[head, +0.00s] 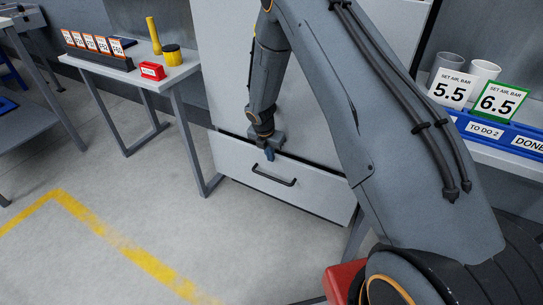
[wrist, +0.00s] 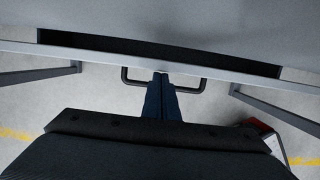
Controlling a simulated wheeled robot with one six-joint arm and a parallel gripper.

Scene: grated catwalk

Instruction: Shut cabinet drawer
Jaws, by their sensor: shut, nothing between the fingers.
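The cabinet drawer (head: 322,196) is the pale bottom drawer of a light grey cabinet, with a black bar handle (head: 273,176) on its front. In the wrist view the drawer's front edge (wrist: 225,76) stands a little out from the cabinet, with a dark gap behind it, so it is partly open. My gripper (head: 269,154) is shut and empty, close to the drawer front just above the handle. In the wrist view its blue fingertips (wrist: 161,78) reach the front edge, between the ends of the handle (wrist: 128,80). I cannot tell whether they touch.
A side table (head: 185,72) at left holds a red box (head: 152,71), a yellow-and-black can (head: 172,55) and a card rack (head: 97,50). A bench at right holds blue bins (head: 490,133) and signs. The floor before the drawer is clear, with a yellow line (head: 125,250).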

